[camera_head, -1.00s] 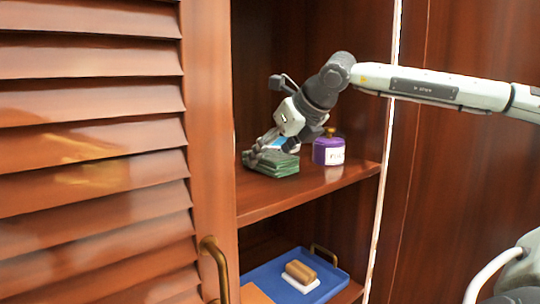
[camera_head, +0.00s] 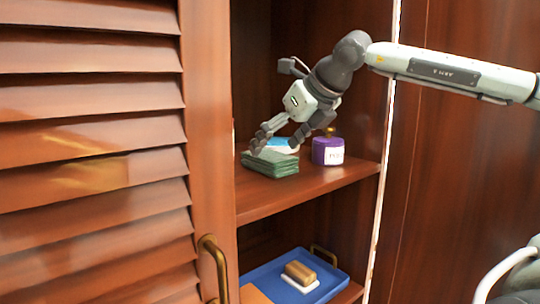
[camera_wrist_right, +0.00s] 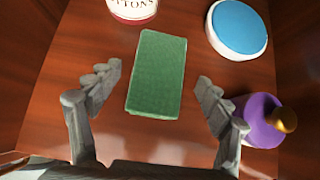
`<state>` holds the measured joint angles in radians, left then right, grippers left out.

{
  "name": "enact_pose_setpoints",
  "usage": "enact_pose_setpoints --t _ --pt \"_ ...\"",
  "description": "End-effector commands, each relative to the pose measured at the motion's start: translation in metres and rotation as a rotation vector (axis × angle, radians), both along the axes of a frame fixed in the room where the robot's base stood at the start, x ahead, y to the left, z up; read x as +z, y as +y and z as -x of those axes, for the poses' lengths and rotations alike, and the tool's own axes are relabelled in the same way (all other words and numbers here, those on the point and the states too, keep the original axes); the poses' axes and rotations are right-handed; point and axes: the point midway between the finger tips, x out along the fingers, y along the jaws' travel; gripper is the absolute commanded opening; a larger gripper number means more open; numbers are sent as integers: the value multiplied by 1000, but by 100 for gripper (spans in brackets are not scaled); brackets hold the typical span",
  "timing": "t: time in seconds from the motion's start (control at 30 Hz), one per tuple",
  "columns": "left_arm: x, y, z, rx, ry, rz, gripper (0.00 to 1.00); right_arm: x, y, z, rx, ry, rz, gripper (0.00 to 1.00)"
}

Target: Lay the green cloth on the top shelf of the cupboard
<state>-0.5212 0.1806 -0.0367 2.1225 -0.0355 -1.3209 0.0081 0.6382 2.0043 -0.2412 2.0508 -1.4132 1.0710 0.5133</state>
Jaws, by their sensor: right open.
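The folded green cloth (camera_head: 271,164) lies flat on the top shelf (camera_head: 310,186) of the cupboard, close to its left side. In the right wrist view the cloth (camera_wrist_right: 157,75) lies between the two spread fingers, with bare shelf on both sides of it. My right gripper (camera_head: 281,140) is open and empty, just above the cloth, apart from it. The same gripper shows in the right wrist view (camera_wrist_right: 160,92). My left gripper is not in view.
A purple jar (camera_head: 328,151) with a gold knob stands right of the cloth. A round blue-topped container (camera_head: 283,145) is behind it. A red-and-white labelled container (camera_wrist_right: 132,10) shows at the wrist view's top. Below, a blue tray (camera_head: 263,276) holds a brown block (camera_head: 300,272). A louvred door (camera_head: 90,150) fills the left.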

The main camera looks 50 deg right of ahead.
Motion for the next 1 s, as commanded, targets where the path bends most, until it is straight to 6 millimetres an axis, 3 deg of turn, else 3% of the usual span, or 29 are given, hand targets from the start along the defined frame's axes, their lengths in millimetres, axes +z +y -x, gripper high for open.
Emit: enact_pose_setpoints --t 0.2,0.4,1.0 --pt "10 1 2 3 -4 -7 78 35 3 34 -1 -5 2 78" --pt "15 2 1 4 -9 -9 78 53 6 53 -1 -2 1 78" --pt "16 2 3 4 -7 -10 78 58 7 57 0 0 1 78"
